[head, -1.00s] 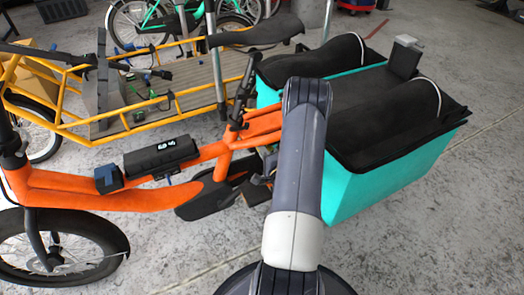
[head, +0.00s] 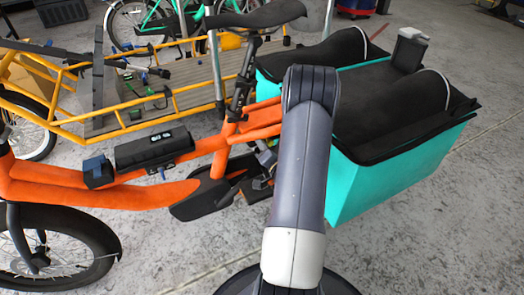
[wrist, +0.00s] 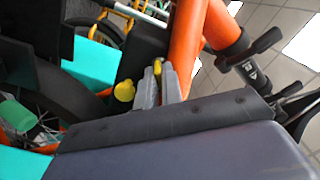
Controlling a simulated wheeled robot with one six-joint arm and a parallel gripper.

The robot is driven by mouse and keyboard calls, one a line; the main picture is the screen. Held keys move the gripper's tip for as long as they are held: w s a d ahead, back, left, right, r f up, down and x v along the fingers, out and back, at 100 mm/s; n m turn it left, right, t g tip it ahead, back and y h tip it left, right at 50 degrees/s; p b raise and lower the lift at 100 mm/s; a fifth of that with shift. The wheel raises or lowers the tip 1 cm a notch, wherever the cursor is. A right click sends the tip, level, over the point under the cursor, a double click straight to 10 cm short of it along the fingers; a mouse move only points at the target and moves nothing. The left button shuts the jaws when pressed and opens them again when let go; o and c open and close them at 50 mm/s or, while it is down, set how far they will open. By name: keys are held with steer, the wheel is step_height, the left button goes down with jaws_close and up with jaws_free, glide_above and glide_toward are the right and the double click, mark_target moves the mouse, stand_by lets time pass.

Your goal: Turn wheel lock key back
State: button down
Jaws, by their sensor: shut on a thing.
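The orange cargo bike (head: 150,190) stands across the head view, with a turquoise cargo box (head: 375,180) at the right. My grey arm hides my gripper in the head view. In the wrist view my gripper's pale grey fingers (wrist: 157,88) are close together beside the orange frame tube (wrist: 188,45). A small yellow piece (wrist: 157,69) shows between them, apparently the wheel lock key. A rounded yellow part (wrist: 124,91) lies just left of the fingers. The lock body and how far the key is turned cannot be made out.
The black saddle (head: 258,15) sits above the frame. A yellow-framed cargo bike (head: 150,115) stands behind. A black wheel (wrist: 70,100) shows at left in the wrist view. The concrete floor (head: 400,250) at front right is clear.

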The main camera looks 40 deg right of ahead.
steer(key=shift+n+b, duration=3.5)
steer(key=shift+n, duration=1.4)
steer(key=c, duration=1.6)
jaws_free()
steer(key=shift+o, duration=0.2)
steer(key=shift+s, duration=0.1)
steer(key=p+v, duration=0.2)
steer(key=v, duration=0.8)
steer(key=shift+s+a, duration=0.2)
steer(key=shift+s, duration=0.1)
